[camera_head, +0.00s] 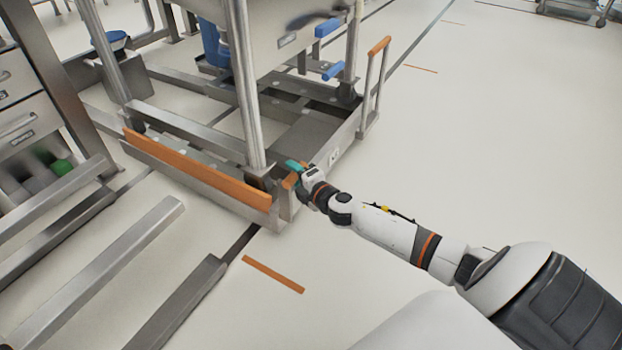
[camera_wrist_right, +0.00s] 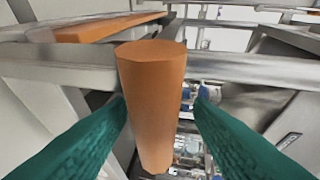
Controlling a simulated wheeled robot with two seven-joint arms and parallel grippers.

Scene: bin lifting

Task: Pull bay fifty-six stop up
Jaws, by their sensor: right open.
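The bay's stop has an orange, round handle (camera_wrist_right: 152,95), which stands large between my right fingers in the wrist view. In the head view a small orange end (camera_head: 290,182) shows beside those fingers at the bay's near corner. My right gripper (camera_head: 294,168) has green fingers and is open around the handle; in the wrist view the right gripper (camera_wrist_right: 160,108) has a finger on each side of it. A gap shows at the right finger; I cannot tell whether the left one touches. My left gripper is out of view.
A long orange-topped rail (camera_head: 195,168) runs along the bay's front. A metal post (camera_head: 247,95) rises close to my right gripper. An upright frame with an orange grip (camera_head: 379,45) stands at the bay's right side. The floor to the right is clear.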

